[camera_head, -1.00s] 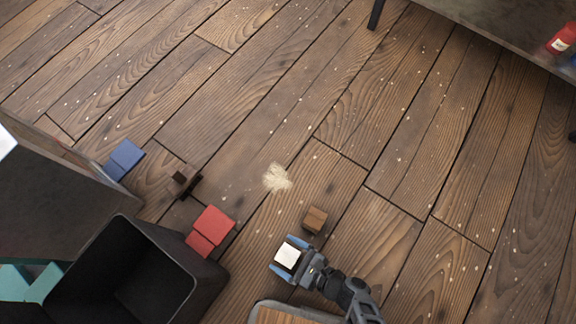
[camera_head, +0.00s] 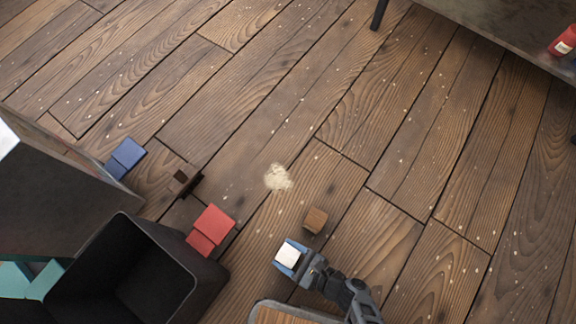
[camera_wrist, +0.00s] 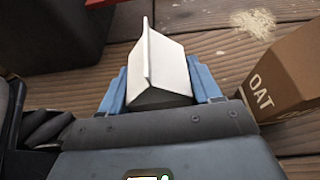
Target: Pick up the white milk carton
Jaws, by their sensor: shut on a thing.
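The white milk carton (camera_head: 288,256) is between the blue fingers of my gripper (camera_head: 291,258), near the bottom middle of the head view. In the wrist view the carton (camera_wrist: 160,68) shows its ridged top, with one blue finger of my gripper (camera_wrist: 158,88) on each side. My gripper is shut on it. The carton's lower part is hidden by my gripper, and I cannot tell whether its base touches the floor.
A brown carton (camera_head: 315,220) marked OAT (camera_wrist: 290,75) stands close to my gripper. A black bin (camera_head: 190,270) is at the lower left, beside red (camera_head: 211,230) and blue (camera_head: 125,158) objects. A pale spill (camera_head: 278,178) lies on the floor. Open floor extends beyond.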

